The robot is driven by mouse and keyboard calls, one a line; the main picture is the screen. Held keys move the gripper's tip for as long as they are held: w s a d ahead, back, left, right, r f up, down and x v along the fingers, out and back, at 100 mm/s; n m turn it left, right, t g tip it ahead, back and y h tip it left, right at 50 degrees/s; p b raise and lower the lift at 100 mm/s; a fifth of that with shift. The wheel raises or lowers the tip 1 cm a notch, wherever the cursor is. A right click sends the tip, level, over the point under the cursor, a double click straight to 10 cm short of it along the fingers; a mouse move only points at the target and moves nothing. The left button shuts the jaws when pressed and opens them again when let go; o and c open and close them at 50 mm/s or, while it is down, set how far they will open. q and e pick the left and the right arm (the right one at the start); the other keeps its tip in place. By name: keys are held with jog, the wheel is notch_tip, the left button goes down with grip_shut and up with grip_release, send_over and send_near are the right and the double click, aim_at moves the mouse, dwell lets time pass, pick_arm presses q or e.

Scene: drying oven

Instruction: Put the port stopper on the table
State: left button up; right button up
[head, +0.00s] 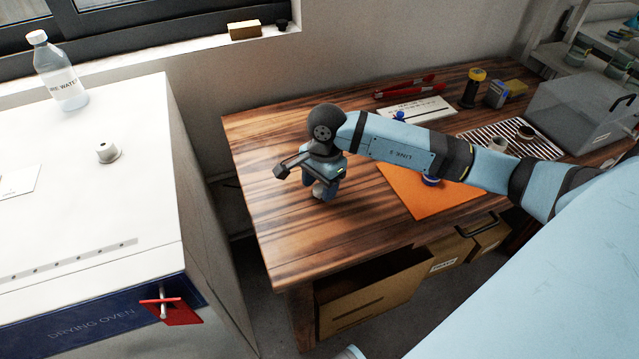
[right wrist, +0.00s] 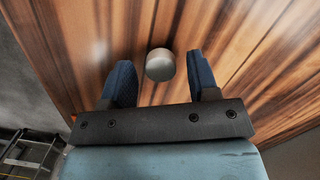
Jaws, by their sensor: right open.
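The port stopper (right wrist: 160,65) is a short grey cylinder. In the right wrist view it is between the tips of my right gripper (right wrist: 160,80), over the wooden table top, with a gap to each finger. In the head view the right gripper (head: 322,190) points down at the left part of the table (head: 270,220), with a small pale part of the stopper (head: 318,188) showing at its fingers. The right gripper is open. The stopper seems to rest on the table; its underside is hidden. My left gripper is not in view.
The white drying oven (head: 60,210) stands left, across a gap, with a pale port (head: 107,152) and a bottle (head: 60,75) on top. A drawer (head: 370,295) stands open below.

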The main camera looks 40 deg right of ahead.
notch_tip(320, 180, up, 12)
jog(key=d+p, duration=0.1)
jog(key=shift+w+d, duration=0.15)
jog(key=shift+d, duration=0.05)
jog(key=shift+f, duration=0.15)
dwell(0.4)
